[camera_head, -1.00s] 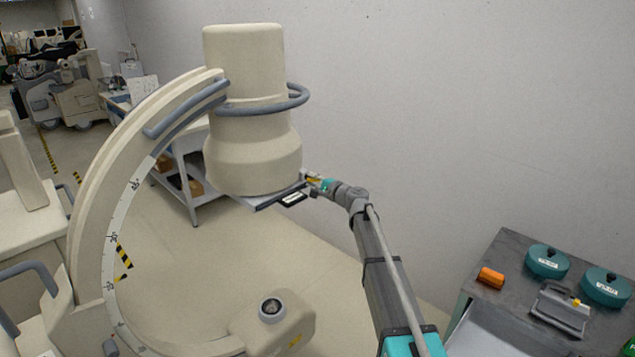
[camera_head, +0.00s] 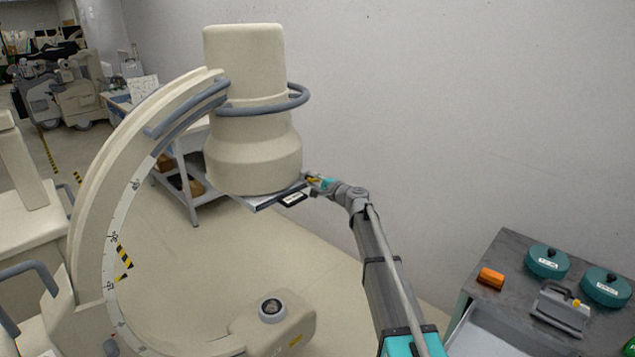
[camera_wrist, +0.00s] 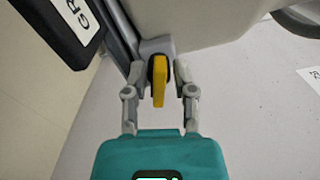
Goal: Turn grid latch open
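The grid latch is a yellow lever on a dark round base (camera_wrist: 159,82), fixed to a grey block under the cream detector housing. In the wrist view it points toward my gripper (camera_wrist: 160,98). My gripper's two fingers stand on either side of the lever, with gaps visible on both sides. In the head view the latch is a small yellow spot (camera_head: 314,181) at the right end of the grid plate (camera_head: 262,199), partly hidden by my gripper (camera_head: 317,184).
The C-arm (camera_head: 98,215) with its cylindrical housing (camera_head: 246,110) stands at left. A grey handle ring (camera_head: 297,101) circles the housing above the latch. A cart with teal round covers (camera_head: 548,261) and an orange block (camera_head: 491,278) is at lower right. A wall rises behind.

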